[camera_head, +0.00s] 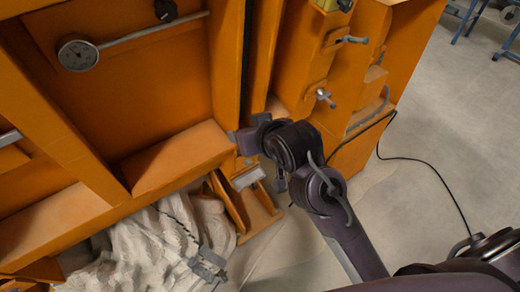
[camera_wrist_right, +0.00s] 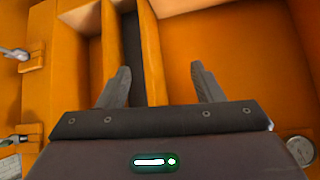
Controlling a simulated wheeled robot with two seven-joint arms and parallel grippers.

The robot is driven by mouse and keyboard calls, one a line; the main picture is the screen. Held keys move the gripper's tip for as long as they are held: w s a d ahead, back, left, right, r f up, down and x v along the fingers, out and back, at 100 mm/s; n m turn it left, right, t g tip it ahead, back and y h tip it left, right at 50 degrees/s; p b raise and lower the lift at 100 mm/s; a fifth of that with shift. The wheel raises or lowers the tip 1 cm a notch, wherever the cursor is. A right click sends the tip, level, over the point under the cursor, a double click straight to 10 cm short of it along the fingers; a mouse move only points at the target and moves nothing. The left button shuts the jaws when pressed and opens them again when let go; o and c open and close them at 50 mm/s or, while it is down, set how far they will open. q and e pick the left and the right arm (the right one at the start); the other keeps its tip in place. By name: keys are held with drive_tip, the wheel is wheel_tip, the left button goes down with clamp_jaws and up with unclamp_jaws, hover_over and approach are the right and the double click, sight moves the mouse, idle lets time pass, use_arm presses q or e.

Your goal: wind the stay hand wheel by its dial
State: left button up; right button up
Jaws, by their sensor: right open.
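A round disc, perhaps the same dial (camera_wrist_right: 299,150), shows at the lower right of the wrist view. My right gripper (camera_head: 234,138) is in front of the orange frame, below and right of the dial. In the wrist view its fingers (camera_wrist_right: 160,67) are apart with nothing gripped between them. My left gripper is out of view.
Metal handles (camera_head: 323,96) and (camera_head: 352,39) stick out from the orange blocks at the right. An upright orange post (camera_head: 228,70) stands by my right gripper. A crumpled pale cloth (camera_head: 160,245) lies below. A black cable (camera_head: 430,165) crosses the open grey floor.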

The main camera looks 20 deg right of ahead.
drive_tip(key=shift+g, duration=0.8)
drive_tip(key=shift+s+d+f, duration=0.25)
drive_tip(key=shift+s+f, duration=0.15)
drive_tip(key=shift+f, duration=0.4)
drive_tip(key=shift+s+d+f, duration=0.3)
drive_tip(key=shift+s+f, duration=0.1)
drive_tip(key=shift+f, duration=0.35)
drive_tip(key=shift+s+d+f, duration=0.25)
drive_tip(key=shift+s+f, duration=0.15)
drive_tip(key=shift+f, duration=0.4)
drive_tip(key=s+d+f+g+h, duration=0.1)
drive_tip(key=s+d+f+g, duration=0.1)
drive_tip(key=f, duration=1.5)
drive_tip(key=s+d+f+g+h, duration=0.1)
drive_tip(key=s+f+g, duration=0.1)
drive_tip(key=f, duration=1.5)
drive_tip(key=s+d+f+n+g, duration=0.1)
drive_tip(key=s+d+f+g, duration=0.15)
drive_tip(key=s+f, duration=1.05)
drive_tip(key=s+d+f, duration=0.2)
drive_tip(key=s+f, duration=0.3)
drive_tip(key=s, duration=0.4)
drive_tip(key=s+d+f+g+b, duration=0.1)
drive_tip(key=s+d+f, duration=0.1)
drive_tip(key=s+f, duration=0.4)
drive_tip(key=s, duration=0.4)
drive_tip(key=shift+s+d+f, duration=0.15)
drive_tip(key=shift+s+d, duration=0.05)
drive_tip(key=shift+d, duration=0.05)
drive_tip(key=shift+g, duration=0.25)
